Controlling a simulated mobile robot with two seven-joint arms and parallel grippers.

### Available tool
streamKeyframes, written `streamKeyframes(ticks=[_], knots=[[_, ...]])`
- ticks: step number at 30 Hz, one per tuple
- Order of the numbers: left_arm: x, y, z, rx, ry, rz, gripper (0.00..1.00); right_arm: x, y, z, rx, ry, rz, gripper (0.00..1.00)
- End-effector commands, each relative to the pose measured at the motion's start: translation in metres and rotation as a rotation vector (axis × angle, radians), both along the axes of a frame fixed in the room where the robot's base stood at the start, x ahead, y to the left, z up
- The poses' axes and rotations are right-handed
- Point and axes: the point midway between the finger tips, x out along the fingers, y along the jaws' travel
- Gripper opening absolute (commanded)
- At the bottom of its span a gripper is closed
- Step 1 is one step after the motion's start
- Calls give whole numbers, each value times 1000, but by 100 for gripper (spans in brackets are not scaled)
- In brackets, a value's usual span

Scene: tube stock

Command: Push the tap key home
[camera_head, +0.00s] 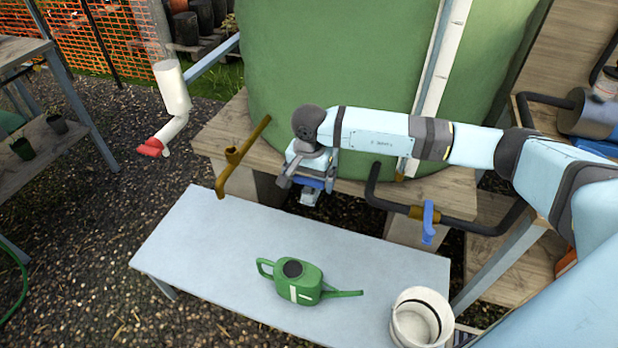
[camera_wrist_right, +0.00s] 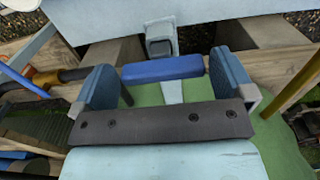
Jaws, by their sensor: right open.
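My right gripper (camera_head: 306,181) is open at the front of the green tank, above the gap between the wooden stand and the grey table. In the right wrist view my right gripper (camera_wrist_right: 165,88) has its two blue-grey fingers either side of a blue bar (camera_wrist_right: 162,68), which looks like the tap key's handle. A grey square-ended piece (camera_wrist_right: 158,42) shows beyond the bar; whether they are joined is unclear. The blue bar (camera_head: 313,184) also shows under the gripper in the head view, partly hidden. Contact with the fingers cannot be told. My left gripper is not in view.
A brass tap (camera_head: 233,160) sticks out left of the gripper. A black pipe (camera_head: 461,222) with a blue-handled valve (camera_head: 429,220) runs to the right. The grey table (camera_head: 215,235) holds a green watering can (camera_head: 300,283) and a white bucket (camera_head: 418,318); its left part is clear.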

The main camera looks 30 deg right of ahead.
Motion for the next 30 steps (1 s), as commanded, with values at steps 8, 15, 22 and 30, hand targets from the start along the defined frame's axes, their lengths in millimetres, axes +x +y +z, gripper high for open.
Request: streamKeyframes(ticks=[8, 15, 22, 30], knots=[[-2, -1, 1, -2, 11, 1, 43, 2, 0, 78, 2, -10, 1, 100], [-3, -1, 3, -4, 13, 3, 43, 2, 0, 120, 1, -7, 0, 100], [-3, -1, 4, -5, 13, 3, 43, 1, -1, 134, 1, -6, 0, 100], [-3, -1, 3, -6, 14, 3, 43, 1, 0, 135, 1, -6, 0, 100]])
